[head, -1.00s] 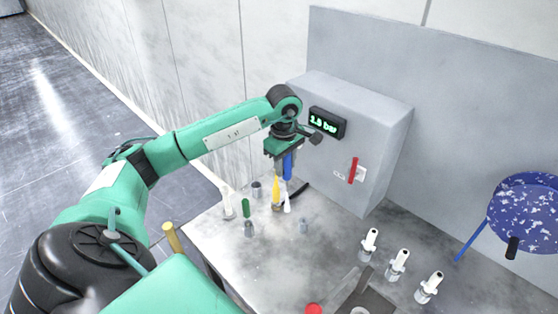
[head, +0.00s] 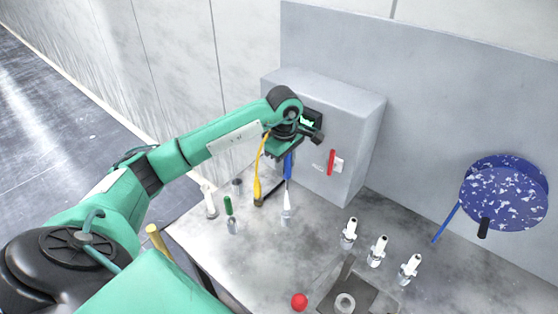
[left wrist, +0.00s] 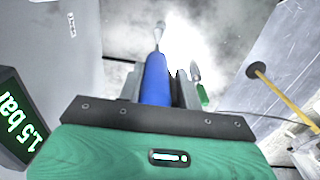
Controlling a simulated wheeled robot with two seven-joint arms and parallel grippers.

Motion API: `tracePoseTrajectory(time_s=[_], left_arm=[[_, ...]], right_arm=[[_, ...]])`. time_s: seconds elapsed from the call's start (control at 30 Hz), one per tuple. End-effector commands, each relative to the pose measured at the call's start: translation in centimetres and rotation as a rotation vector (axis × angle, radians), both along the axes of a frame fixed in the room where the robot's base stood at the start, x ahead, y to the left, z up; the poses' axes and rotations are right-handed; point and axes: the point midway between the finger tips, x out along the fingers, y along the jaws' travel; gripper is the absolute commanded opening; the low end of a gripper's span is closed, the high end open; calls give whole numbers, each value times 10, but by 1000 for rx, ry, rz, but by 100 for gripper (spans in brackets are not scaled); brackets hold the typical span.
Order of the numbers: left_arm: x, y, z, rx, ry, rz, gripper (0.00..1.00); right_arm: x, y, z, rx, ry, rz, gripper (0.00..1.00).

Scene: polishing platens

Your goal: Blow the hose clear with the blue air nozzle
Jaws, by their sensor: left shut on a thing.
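My left gripper (head: 284,150) is shut on the blue air nozzle (head: 288,168). The nozzle points down, with its pale tip at or just above a small grey holder (head: 286,219) on the bench; I cannot tell whether it is inside. In the left wrist view the blue handle (left wrist: 156,80) sits between the fingers (left wrist: 155,88). I cannot tell which thing is the hose. My right gripper is not in view.
A grey box (head: 350,120) with a pressure display (left wrist: 18,125) and a red lever (head: 331,162) stands behind. A green-handled tool (head: 228,206) is left. Several white nozzles (head: 378,252), a red ball (head: 299,301) and a blue speckled disc (head: 505,190) are right.

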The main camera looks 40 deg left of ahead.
Motion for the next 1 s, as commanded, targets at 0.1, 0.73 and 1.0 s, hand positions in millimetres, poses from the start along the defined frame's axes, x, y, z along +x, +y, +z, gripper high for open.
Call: tracePoseTrajectory(time_s=[0.1, 0.73, 1.0], left_arm=[[0, 0, -9, 1, 0, 1, 0], [0, 0, -47, 0, 0, 0, 0], [0, 1, -63, 0, 0, 1, 0]], right_arm=[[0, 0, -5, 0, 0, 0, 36], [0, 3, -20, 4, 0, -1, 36], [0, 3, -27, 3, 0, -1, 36]])
